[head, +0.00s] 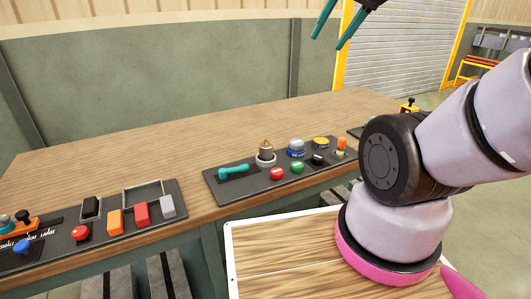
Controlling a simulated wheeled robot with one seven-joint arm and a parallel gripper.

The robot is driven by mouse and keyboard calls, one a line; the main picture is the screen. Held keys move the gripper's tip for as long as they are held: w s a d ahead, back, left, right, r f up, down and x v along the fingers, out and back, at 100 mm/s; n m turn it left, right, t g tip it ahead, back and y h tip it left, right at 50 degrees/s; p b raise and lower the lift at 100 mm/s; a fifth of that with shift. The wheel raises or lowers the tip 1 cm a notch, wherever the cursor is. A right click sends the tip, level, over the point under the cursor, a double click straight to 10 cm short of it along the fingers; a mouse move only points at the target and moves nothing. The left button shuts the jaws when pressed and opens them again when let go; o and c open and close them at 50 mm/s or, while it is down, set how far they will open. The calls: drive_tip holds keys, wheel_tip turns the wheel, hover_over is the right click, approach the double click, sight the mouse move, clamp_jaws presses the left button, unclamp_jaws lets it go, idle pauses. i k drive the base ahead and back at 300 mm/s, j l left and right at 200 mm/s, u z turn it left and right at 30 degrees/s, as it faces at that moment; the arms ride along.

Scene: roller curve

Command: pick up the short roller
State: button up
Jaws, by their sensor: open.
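I cannot make out a short roller for certain in the head view. My gripper (329,41) shows at the top edge, its two teal fingers apart and pointing down and left. Nothing shows between the fingers. It appears high above the table, and its upper part is cut off by the frame. My arm covers the right side of the view, so part of the table's right end is hidden.
The long wooden table (110,165) carries a left dark panel (150,238) with coloured blocks and a middle dark panel (215,187) with a teal lever (233,171) and buttons. A white-rimmed wooden tray (229,262) lies in front. The table's back is clear.

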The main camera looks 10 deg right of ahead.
sight(266, 148)
drive_tip(key=j+z, duration=0.2)
drive_tip(key=j, duration=0.3)
drive_tip(key=k+j+z, duration=0.1)
drive_tip(key=j+z, duration=0.15)
drive_tip(key=j, duration=0.2)
drive_tip(key=k+j+z, duration=0.2)
drive_tip(key=j, duration=0.25)
drive_tip(key=i, duration=0.05)
